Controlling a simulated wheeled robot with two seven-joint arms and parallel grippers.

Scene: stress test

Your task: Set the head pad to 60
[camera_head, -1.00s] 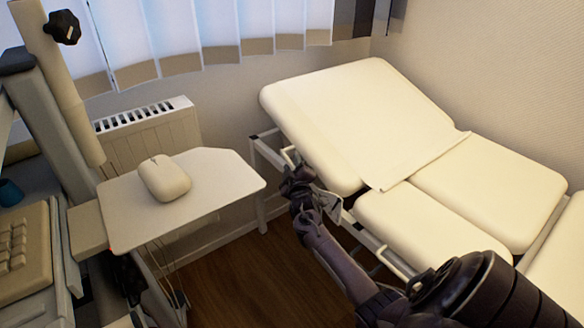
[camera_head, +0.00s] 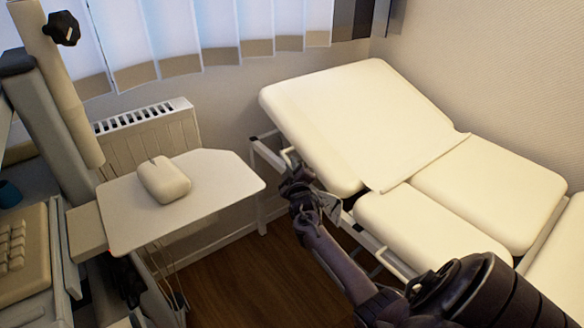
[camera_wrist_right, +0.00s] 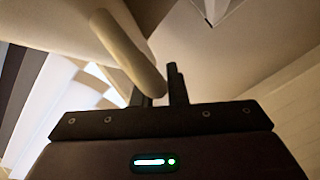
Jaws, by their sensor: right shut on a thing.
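The head pad (camera_head: 350,115) is the cream upholstered section at the far end of the couch and is tilted up, its far end raised. A light handle bar (camera_head: 289,156) shows by the near side of the pad, at the couch frame. My right gripper (camera_head: 290,174) is at this bar, beside and below the pad's near edge. In the right wrist view the fingers (camera_wrist_right: 160,88) are at the end of the rounded bar (camera_wrist_right: 128,52) and shut on it. The exact grip is partly hidden. My left gripper is not in view.
A radiator (camera_head: 150,140) is on the wall behind. The flat couch sections (camera_head: 480,190) extend right. Wooden floor (camera_head: 240,280) is clear between table and couch.

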